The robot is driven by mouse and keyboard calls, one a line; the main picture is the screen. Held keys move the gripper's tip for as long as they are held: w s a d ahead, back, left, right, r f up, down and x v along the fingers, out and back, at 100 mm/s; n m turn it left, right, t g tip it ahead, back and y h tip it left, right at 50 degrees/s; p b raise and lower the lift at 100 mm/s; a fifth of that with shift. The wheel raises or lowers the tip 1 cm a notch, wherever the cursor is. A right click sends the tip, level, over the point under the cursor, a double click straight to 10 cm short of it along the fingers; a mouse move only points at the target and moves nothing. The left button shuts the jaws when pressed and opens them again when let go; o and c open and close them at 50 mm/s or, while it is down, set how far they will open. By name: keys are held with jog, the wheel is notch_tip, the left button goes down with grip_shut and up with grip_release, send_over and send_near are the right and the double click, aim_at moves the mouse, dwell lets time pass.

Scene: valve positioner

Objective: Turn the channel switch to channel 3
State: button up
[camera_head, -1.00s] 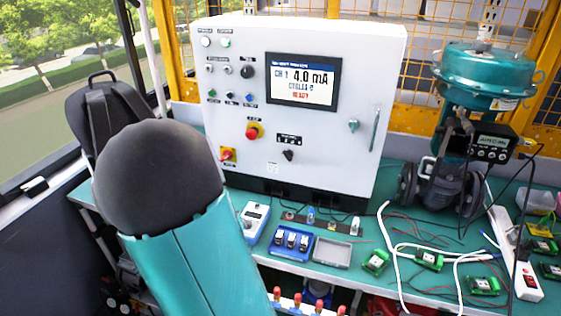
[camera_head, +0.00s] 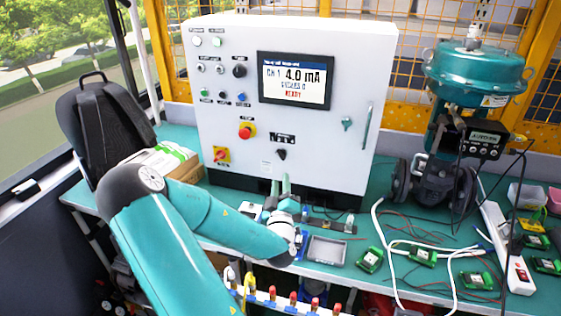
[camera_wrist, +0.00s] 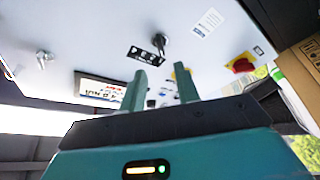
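The channel switch (camera_head: 281,155) is a small black rotary knob low on the front of the white control cabinet (camera_head: 215,120), under a black label strip. In the wrist view the channel switch (camera_wrist: 161,42) and its label appear beyond the fingers, tilted. The cabinet screen (camera_head: 295,79) reads CH 1, 4.0 mA, READY. My gripper (camera_head: 280,187) is just below the switch, in front of the cabinet's lower edge, fingers pointing up. The wrist view shows my gripper (camera_wrist: 160,88) open, nothing between its two fingers, apart from the knob.
A red emergency knob (camera_head: 246,131) and a red-yellow switch (camera_head: 221,155) are left of the channel switch. A grey tray (camera_head: 325,250) and several green modules lie on the teal bench. A cardboard box (camera_head: 165,160) stands left; a teal valve actuator (camera_head: 475,75) stands right.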

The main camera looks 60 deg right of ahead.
aim_at(280, 157)
jog(key=x, duration=0.9)
jog(key=shift+w+d, duration=0.1)
jog(key=shift+d, duration=0.1)
grip_shut()
